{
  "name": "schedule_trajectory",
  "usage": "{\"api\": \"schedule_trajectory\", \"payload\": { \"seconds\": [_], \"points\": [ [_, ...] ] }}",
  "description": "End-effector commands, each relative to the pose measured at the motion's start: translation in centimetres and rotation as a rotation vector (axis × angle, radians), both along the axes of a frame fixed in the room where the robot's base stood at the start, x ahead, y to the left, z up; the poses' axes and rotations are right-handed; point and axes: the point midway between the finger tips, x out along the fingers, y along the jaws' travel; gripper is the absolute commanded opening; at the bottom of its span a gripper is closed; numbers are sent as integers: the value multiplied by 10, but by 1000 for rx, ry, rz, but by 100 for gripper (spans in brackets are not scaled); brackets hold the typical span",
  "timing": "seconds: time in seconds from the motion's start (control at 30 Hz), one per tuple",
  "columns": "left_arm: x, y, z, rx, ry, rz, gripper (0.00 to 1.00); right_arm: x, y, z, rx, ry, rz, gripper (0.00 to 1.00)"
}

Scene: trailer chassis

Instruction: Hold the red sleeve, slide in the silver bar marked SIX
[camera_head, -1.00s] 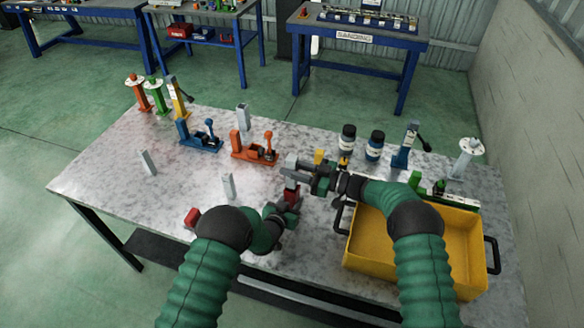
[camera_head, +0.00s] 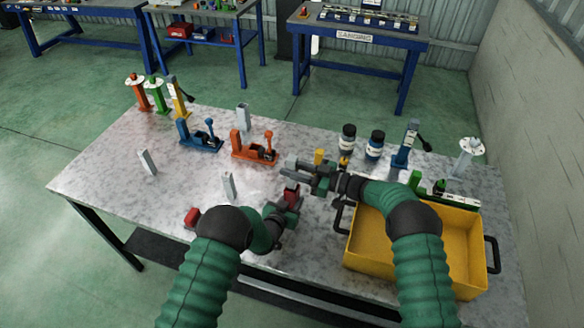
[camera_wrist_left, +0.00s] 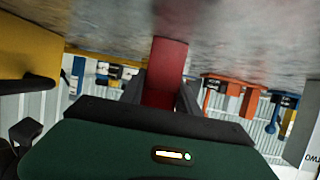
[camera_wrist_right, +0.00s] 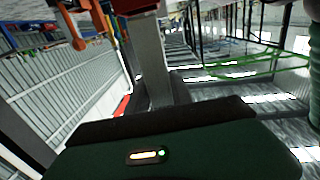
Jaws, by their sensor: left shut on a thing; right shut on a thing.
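The red sleeve (camera_head: 292,191) is in my left gripper (camera_head: 288,201), above the table near its front middle. It also shows as a red block between the fingers in the left wrist view (camera_wrist_left: 166,72). My right gripper (camera_head: 298,168) is just above and behind the sleeve, shut on a silver bar. The bar shows best between the fingers in the right wrist view (camera_wrist_right: 151,60); no marking on it can be read. In the head view the bar is hard to tell from the gripper. Bar and sleeve look apart, though the exact gap cannot be judged.
Silver bars stand on the table at left (camera_head: 147,161), centre (camera_head: 228,186) and back (camera_head: 243,117). A red piece (camera_head: 192,216) is at the front edge. A yellow bin (camera_head: 360,262) is at right. Orange (camera_head: 254,148) and blue (camera_head: 200,138) clamps and bottles (camera_head: 347,138) stand behind.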

Motion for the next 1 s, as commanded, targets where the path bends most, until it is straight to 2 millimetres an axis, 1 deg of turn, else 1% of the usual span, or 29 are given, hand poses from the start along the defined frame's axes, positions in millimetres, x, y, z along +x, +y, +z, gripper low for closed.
{"api": "schedule_trajectory", "payload": {
  "seconds": [1.0],
  "points": [
    [0, 0, 1, -1, -2, 0, 0, 0, 0, -25, 1, 0, 1, 0]
  ]
}}
